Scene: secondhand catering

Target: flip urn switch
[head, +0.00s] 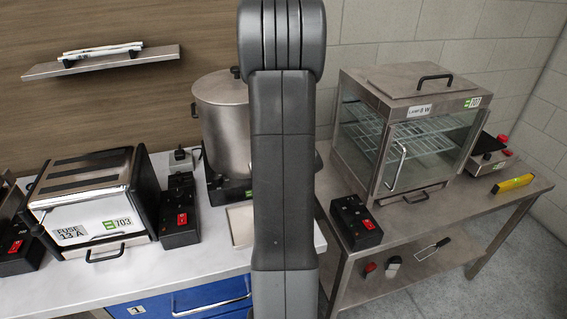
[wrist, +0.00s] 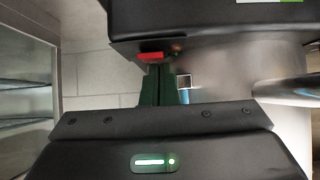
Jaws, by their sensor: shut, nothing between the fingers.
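The steel urn (head: 220,112) stands at the back of the white counter, its right part hidden behind my arm in the head view. In the wrist view its shiny body (wrist: 225,75) is at the right. A black housing (wrist: 210,22) across the top of the wrist view carries a red switch (wrist: 150,57) with a small dim lamp beside it. My gripper (wrist: 158,72) has its dark green fingers closed together, tips just below the red switch. I cannot tell whether they touch it or how the switch is set. The head view hides the gripper and this switch.
A toaster (head: 90,205) with a red-switched black box (head: 180,215) stands left on the counter. A glass cabinet (head: 408,130) with another switch box (head: 355,222) stands on the steel table at right. A wall shelf (head: 100,62) is at upper left.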

